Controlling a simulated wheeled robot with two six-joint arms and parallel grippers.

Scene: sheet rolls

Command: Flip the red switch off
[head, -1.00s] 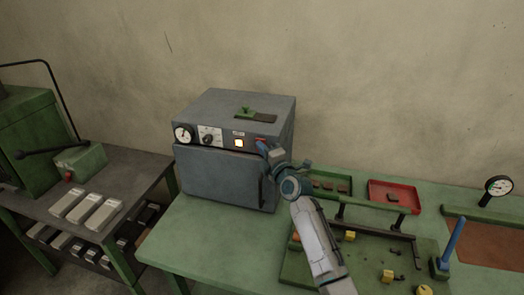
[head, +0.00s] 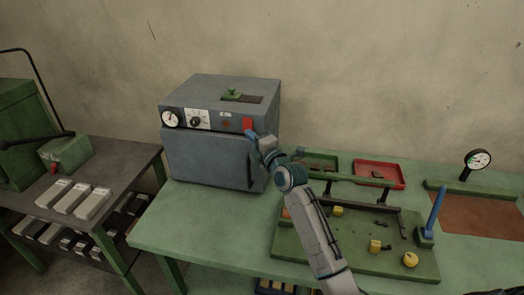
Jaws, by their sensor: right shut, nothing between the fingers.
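The red switch (head: 248,124) is at the right end of the control panel on the front of a grey oven-like box (head: 205,155). Left of it on the panel, a small indicator (head: 226,123) is dark. My right gripper (head: 251,134) is shut and empty, its tip just below the red switch and close to the panel. I cannot tell whether it touches the switch. My left gripper is not in view.
The panel also has a knob (head: 196,122) and a round dial (head: 171,119). On the green bench (head: 200,220), a red tray (head: 379,174) and a fixture board (head: 350,262) lie right of the box. A shelf with grey bars (head: 78,199) stands at the left.

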